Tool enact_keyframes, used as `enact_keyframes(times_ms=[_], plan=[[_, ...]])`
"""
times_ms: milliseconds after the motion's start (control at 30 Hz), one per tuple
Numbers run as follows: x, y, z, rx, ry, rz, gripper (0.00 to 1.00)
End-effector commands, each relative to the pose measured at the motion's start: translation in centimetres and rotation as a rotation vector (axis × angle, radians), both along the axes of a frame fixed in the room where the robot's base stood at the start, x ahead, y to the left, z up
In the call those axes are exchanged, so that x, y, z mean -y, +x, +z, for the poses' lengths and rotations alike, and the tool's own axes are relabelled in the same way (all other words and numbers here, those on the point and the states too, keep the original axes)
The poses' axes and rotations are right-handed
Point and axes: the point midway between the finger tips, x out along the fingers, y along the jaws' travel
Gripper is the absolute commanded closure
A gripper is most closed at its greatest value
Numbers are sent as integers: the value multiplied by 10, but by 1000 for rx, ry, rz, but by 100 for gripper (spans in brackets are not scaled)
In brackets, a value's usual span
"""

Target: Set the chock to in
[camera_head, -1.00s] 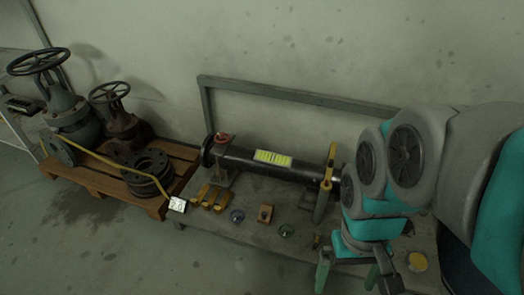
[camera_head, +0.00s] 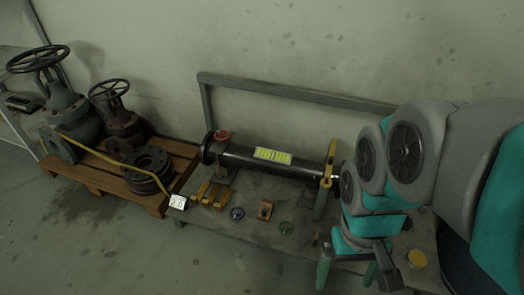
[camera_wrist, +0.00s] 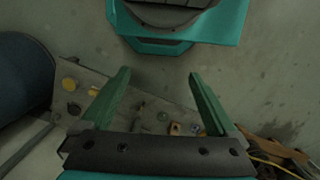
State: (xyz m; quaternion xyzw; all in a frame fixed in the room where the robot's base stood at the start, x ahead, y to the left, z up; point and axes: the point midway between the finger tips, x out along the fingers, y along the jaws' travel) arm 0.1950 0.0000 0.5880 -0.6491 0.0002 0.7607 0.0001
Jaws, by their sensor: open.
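Several yellow blocks (camera_head: 207,193), which may be the chock, lie side by side on the grey cart top (camera_head: 285,246) below the left end of a dark pipe (camera_head: 240,160). I cannot tell for certain which piece is the chock. A tan block with a dark hole (camera_head: 265,210) lies to their right and also shows in the wrist view (camera_wrist: 175,128). My gripper (camera_head: 347,274) is at the cart's front right, well apart from the yellow blocks. In the wrist view my gripper (camera_wrist: 158,77) has its two green fingers spread, with nothing between them.
A yellow-handled part (camera_head: 328,165) stands at the pipe's right end. Small discs (camera_head: 237,213) and a yellow round piece (camera_head: 417,259) lie on the cart. A grey rail (camera_head: 290,93) runs behind. A wooden pallet (camera_head: 100,178) with valves stands left. Open floor lies in front.

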Motion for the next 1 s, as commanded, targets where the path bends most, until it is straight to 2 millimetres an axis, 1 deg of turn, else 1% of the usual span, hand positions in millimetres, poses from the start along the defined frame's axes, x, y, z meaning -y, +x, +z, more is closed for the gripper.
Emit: enact_keyframes(times_ms=[33, 67, 167, 267, 300, 333, 400, 467, 567, 600, 667, 800, 867, 900, 967, 1000], plan=[[0, 2, -1, -1, 0, -1, 12], [0, 4, -2, -1, 0, -2, 16], [-2, 20, -7, 2, -2, -9, 27], [-4, 49, -15, 10, -7, -22, 38], [-6, 61, -19, 14, -8, -29, 43], [-7, 71, -23, 17, -9, -33, 45], [-11, 96, -31, 28, -12, -45, 45], [-14, 116, -39, 35, -16, -53, 45], [-19, 148, -54, 43, -20, -68, 45], [-22, 161, -60, 49, -22, -73, 45], [-27, 180, -71, 56, -24, -80, 45], [-38, 225, -100, 74, -28, -99, 45], [-44, 243, -113, 79, -29, -107, 45], [-48, 254, -123, 81, -30, -111, 45], [-55, 273, -137, 92, -30, -119, 45], [-59, 285, -148, 96, -30, -123, 45]])
